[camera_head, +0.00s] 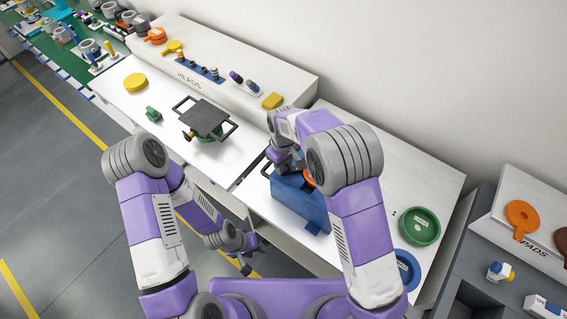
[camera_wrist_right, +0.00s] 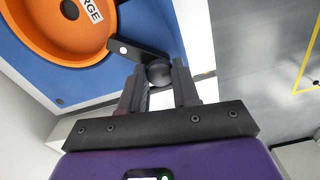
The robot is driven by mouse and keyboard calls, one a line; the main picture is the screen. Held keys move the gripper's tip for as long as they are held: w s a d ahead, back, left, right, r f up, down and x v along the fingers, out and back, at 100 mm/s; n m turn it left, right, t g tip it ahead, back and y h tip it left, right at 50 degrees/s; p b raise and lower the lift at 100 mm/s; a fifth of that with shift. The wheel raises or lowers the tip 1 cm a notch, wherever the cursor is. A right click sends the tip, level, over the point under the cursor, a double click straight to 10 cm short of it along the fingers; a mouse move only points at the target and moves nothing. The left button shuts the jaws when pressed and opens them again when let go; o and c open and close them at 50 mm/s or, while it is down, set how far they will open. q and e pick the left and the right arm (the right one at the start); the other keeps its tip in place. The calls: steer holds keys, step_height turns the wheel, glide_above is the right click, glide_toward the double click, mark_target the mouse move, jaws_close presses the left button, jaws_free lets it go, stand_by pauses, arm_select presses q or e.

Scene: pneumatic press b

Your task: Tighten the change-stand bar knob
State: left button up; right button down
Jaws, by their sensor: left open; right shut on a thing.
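The blue change stand (camera_head: 300,207) stands on the white bench under my right arm. An orange ring die (camera_head: 309,178) sits in it, mostly hidden by the arm. In the right wrist view, the orange ring (camera_wrist_right: 62,52) lies on the blue stand face (camera_wrist_right: 150,32). A short dark bar (camera_wrist_right: 122,50) reaches over the ring's edge. The round dark knob (camera_wrist_right: 159,73) is at the bar's end, between the fingers of my right gripper (camera_wrist_right: 158,85), which is shut on it. My left gripper (camera_head: 245,267) is open and empty, low beside the bench front.
A black handled plate (camera_head: 205,118) stands on the bench at left, near a green part (camera_head: 153,114) and a yellow disc (camera_head: 135,82). A green dish (camera_head: 419,226) and blue ring (camera_head: 406,269) lie at right. The white HEADS shelf (camera_head: 225,60) runs behind.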

steer(key=m, duration=0.5)
steer(key=shift+b, duration=0.3)
steer(key=m, duration=0.4)
steer(key=shift+m, duration=0.3)
steer(key=m, duration=0.4)
steer(key=shift+r+m, duration=0.1)
steer(key=shift+m, duration=0.2)
steer(key=shift+w+m+p, duration=0.15)
steer(key=shift+m+p, duration=0.2)
steer(key=shift+m, duration=1.75)
steer(key=c, duration=1.2)
jaws_free()
steer(key=shift+a, duration=0.1)
steer(key=o, duration=0.4)
